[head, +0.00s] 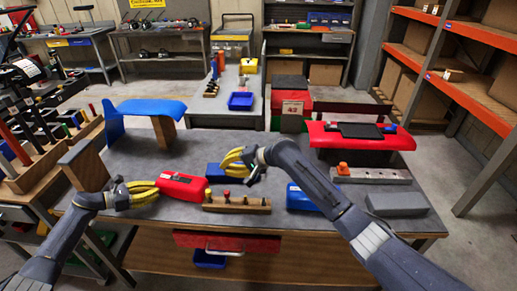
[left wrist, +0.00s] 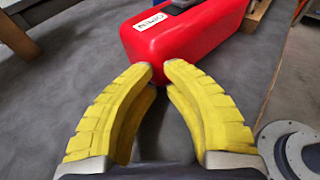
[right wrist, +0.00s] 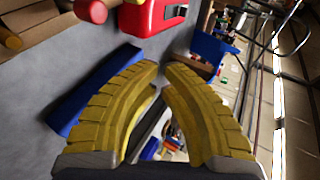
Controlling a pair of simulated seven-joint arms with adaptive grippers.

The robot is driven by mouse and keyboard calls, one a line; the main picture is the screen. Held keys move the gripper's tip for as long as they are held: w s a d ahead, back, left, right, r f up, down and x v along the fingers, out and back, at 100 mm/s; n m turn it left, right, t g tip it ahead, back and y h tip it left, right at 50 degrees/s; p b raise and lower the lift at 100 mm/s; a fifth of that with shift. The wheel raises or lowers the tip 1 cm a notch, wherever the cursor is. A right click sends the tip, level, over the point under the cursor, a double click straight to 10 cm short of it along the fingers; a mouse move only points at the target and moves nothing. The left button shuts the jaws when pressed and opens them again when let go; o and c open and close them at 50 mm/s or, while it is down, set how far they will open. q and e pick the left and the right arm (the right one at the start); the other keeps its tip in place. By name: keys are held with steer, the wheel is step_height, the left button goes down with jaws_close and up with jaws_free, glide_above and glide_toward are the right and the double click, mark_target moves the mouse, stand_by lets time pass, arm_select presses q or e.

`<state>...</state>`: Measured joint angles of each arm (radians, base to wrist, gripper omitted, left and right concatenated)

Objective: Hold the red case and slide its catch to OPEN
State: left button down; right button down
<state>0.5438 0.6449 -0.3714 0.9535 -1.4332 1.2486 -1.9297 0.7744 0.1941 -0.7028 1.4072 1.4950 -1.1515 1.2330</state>
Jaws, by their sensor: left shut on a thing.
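The red case (head: 182,187) lies on the grey workbench (head: 330,222), left of the middle. My left gripper (head: 157,191) is at its left end. In the left wrist view the yellow fingertips (left wrist: 158,70) are close together on the end of the red case (left wrist: 185,35); a white label (left wrist: 150,22) shows upside down on it, apparently OPEN. A dark grey part (left wrist: 182,5) behind the label may be the catch, cut off by the frame. My right gripper (head: 230,159) is above the bench, right of and beyond the case, empty, with a small gap between its fingertips (right wrist: 161,68).
A blue curved panel (head: 146,109) on a wooden block is at the back left. A red stand (head: 350,139) and grey block (head: 397,204) are at the right.

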arm_select(q)
steer(key=shift+d, duration=0.25)
arm_select(e)
steer(key=w+d+r+m+t+h, duration=0.1)
steer(key=w+d+t, duration=0.2)
steer(key=w+d, duration=0.5)
steer(key=d, duration=0.3)
steer(key=shift+d+r+t+h, duration=0.2)
steer(key=shift+t+h, duration=0.1)
steer(key=shift+t, duration=0.1)
arm_select(q)
steer(key=c, duration=1.4)
jaws_free()
steer(key=shift+c, duration=0.2)
steer(key=shift+o, duration=0.3)
steer(key=shift+a, duration=0.1)
